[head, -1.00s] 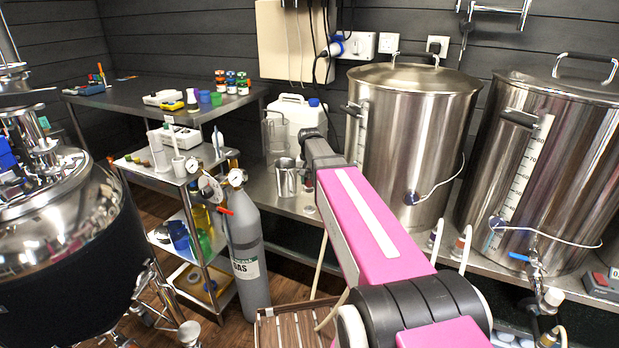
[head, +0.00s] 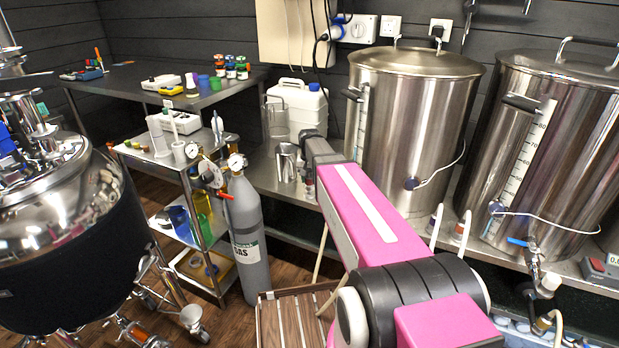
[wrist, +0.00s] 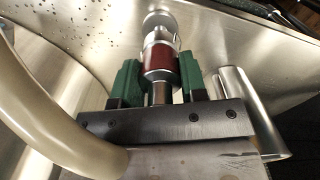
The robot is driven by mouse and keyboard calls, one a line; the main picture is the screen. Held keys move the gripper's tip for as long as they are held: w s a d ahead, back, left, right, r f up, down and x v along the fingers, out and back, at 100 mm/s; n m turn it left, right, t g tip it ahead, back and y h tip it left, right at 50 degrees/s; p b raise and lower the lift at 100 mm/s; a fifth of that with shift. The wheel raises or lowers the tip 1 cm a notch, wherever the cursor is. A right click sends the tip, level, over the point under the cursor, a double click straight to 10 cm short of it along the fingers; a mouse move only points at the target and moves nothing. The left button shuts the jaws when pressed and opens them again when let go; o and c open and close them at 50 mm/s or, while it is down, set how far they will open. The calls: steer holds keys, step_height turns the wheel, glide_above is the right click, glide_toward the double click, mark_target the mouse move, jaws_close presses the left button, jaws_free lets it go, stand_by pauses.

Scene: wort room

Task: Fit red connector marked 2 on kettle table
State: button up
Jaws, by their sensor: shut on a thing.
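In the wrist view my gripper (wrist: 160,74) has green fingers shut around a red-banded metal connector (wrist: 160,60). A round metal end on it points away from me, close to a wet steel surface. I cannot tell whether it touches that surface, and no number 2 is readable. In the head view my pink arm reaches toward the steel kettle table (head: 262,182); my gripper is mostly hidden behind the arm there. Two large steel kettles, a left one (head: 415,120) and a right one (head: 560,130), stand on the table.
A steel jug (head: 286,163) and a white canister (head: 297,112) stand near the arm's end. A grey gas cylinder (head: 245,225) and a small trolley (head: 172,148) stand to the left. A beige hose (wrist: 55,110) curves beside my gripper in the wrist view.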

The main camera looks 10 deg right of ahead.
steer(key=shift+f, duration=1.3)
stand_by(0.6)
steer(key=o, duration=1.1)
step_height(320, 180, up, 10)
steer(key=shift+r, duration=0.2)
steer(key=shift+s, duration=0.15)
steer(key=s+f+n, duration=0.1)
steer(key=s+f, duration=0.6)
steer(key=s, duration=0.3)
steer(key=s+f+n, duration=0.1)
steer(key=s+f, duration=0.6)
steer(key=s, duration=0.4)
steer(key=shift+n, duration=0.3)
